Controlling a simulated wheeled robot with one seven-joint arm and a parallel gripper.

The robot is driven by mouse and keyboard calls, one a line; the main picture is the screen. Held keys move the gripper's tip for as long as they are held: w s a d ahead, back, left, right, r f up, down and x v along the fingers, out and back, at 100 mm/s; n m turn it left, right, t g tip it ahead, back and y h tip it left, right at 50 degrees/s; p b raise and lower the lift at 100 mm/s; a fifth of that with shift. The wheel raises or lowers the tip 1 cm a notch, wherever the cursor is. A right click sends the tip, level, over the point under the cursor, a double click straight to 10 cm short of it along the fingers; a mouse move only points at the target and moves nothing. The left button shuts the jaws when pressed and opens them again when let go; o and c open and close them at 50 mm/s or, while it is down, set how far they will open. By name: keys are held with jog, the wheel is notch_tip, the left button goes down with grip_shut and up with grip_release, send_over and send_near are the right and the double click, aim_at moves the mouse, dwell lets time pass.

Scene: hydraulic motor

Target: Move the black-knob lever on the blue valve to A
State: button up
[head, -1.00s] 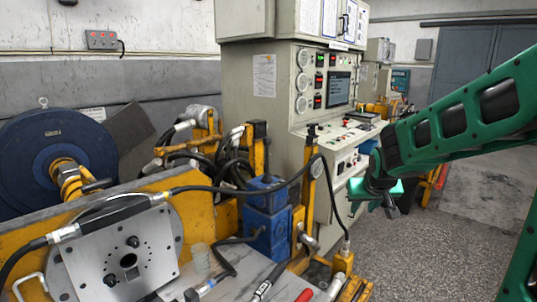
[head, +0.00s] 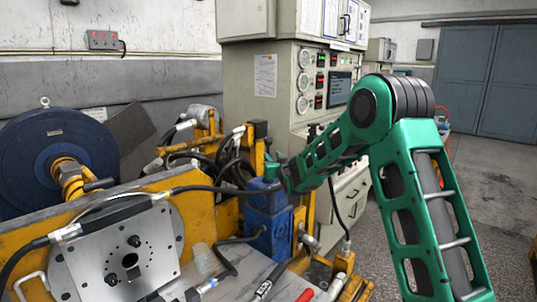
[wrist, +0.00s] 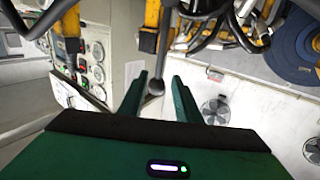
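The blue valve (head: 268,222) stands behind the steel plate at the bench, in the middle of the head view. My gripper (head: 272,172) is at its top, and my arm reaches in from the right. In the wrist view my two green fingers (wrist: 159,80) are apart, so the gripper is open. A dark round knob on a thin lever (wrist: 156,86) shows between the fingers; I cannot tell whether they touch it. In the head view the lever is hidden or too small to make out, and the A mark is not readable.
A grey control cabinet (head: 284,80) with gauges stands behind the valve. Black hoses and yellow frame parts (head: 208,215) crowd the left side, beside a blue wheel (head: 35,150). Tools lie on the bench in front. Open floor (head: 490,190) is at the right.

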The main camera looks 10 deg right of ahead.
aim_at(268, 150)
jog(key=w, duration=0.8)
jog(key=shift+w+a, duration=0.1)
jog(key=shift+w, duration=0.3)
grip_shut()
